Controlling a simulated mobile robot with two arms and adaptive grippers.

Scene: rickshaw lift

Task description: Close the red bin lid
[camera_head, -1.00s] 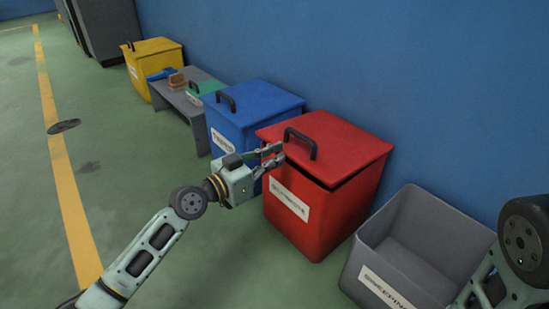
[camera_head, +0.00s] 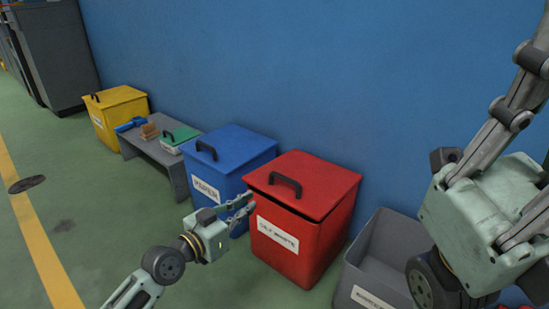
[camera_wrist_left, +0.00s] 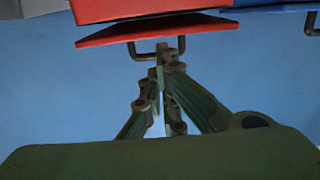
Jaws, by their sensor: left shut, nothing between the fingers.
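The red bin (camera_head: 298,250) stands against the blue wall. Its red lid (camera_head: 320,183), with a dark handle (camera_head: 286,184) on top, lies over the opening at a slight tilt. A dark gap shows under its front edge. My left gripper (camera_head: 250,203) is shut and empty, in front of the blue bin, beside the red bin's left front edge. In the left wrist view the red lid (camera_wrist_left: 155,29) shows at the top, its handle behind my fingertips (camera_wrist_left: 168,48); I cannot tell whether they touch. My right gripper's body (camera_head: 478,222) is large at the right; its fingertips are out of frame.
A blue bin (camera_head: 215,178) stands close on the left of the red bin, and a grey open bin (camera_head: 352,284) on its right. Beyond are a low grey bench (camera_head: 165,157) with small items and a yellow bin (camera_head: 118,118). Green floor at the left is clear.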

